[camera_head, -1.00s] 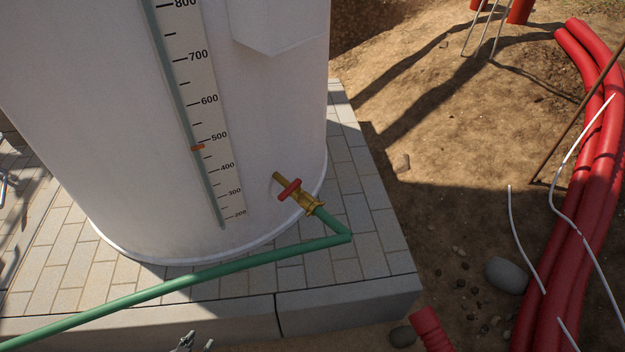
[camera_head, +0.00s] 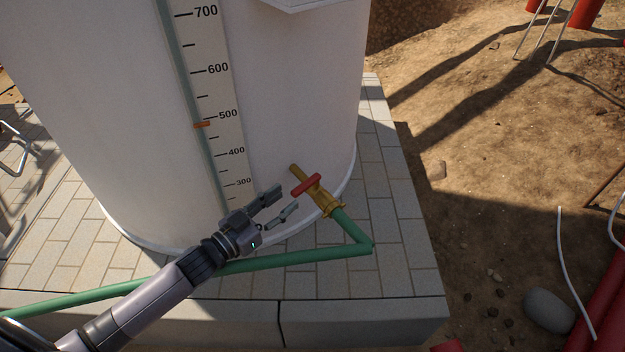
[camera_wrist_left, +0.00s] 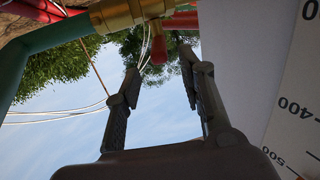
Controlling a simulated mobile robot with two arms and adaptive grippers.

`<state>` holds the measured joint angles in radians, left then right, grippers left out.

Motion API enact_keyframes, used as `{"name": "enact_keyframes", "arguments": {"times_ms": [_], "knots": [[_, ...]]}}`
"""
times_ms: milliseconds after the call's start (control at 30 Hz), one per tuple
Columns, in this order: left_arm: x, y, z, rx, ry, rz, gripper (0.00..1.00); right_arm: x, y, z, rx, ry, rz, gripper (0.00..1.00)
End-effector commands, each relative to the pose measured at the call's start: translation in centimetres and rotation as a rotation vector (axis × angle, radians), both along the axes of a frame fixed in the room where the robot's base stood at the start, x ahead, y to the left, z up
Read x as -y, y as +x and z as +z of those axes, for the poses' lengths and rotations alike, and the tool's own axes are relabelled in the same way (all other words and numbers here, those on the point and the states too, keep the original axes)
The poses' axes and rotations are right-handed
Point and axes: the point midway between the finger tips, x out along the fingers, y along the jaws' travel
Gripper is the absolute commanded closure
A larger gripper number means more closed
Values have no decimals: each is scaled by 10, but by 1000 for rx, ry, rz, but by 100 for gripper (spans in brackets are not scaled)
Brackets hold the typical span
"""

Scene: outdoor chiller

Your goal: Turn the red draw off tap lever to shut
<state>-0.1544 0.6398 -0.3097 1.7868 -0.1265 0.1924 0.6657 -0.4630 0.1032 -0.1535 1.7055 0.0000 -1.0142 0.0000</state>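The red tap lever (camera_head: 306,185) sits on the brass tap (camera_head: 325,198), which comes out of the white tank (camera_head: 290,110) near its base. My left gripper (camera_head: 286,200) is open and empty, just left of the lever, with its fingers pointing at it. In the left wrist view the gripper (camera_wrist_left: 158,82) has its two fingers apart. The red lever (camera_wrist_left: 158,46) shows past the fingertips, roughly between them, below the brass valve body (camera_wrist_left: 130,12). The lever appears apart from both fingers. My right gripper is not in view.
A green pipe (camera_head: 300,256) runs from the tap along the paved plinth (camera_head: 400,240) and passes beneath my left arm. A scale board (camera_head: 215,80) is on the tank. Red pipes (camera_head: 605,315), a grey stone (camera_head: 549,310) and bare soil lie to the right.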

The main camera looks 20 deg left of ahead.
Motion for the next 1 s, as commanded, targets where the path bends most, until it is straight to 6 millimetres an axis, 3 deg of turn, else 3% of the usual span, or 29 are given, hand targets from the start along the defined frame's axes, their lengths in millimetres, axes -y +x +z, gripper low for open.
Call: {"name": "enact_keyframes", "arguments": {"times_ms": [200,433,600,900,1000], "knots": [[24,44,0,4,0,0,63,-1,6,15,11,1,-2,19],[42,78,0,1,0,1,63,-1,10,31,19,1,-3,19],[48,89,-1,0,1,1,63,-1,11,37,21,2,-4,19],[49,91,-1,-2,1,2,63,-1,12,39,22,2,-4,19],[49,91,-1,-2,1,1,69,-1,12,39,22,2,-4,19]]}}
